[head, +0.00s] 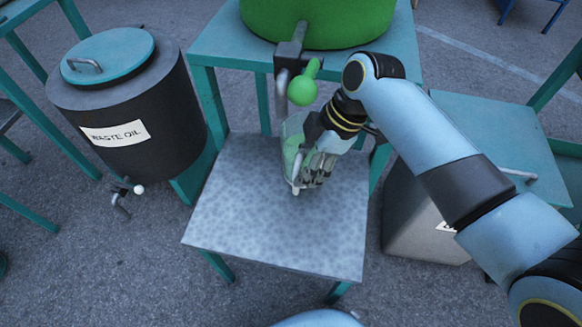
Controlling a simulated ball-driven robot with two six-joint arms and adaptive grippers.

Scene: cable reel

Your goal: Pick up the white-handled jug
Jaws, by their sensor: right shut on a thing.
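The jug (291,150) is see-through with a pale green tint and is at the back right of the low grey table (250,225), beneath the green tap. My right gripper (318,165) is at the jug's right side and shut on it. The gripper hides the jug's handle and much of its right side. I cannot tell whether the jug's base touches the table. My left gripper is not in view.
A green tank (330,22) with a green-handled tap (303,88) stands just behind and above the jug. A dark waste oil drum (140,110) with a teal lid stands at left. A grey container (410,215) is at right. The table's front is clear.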

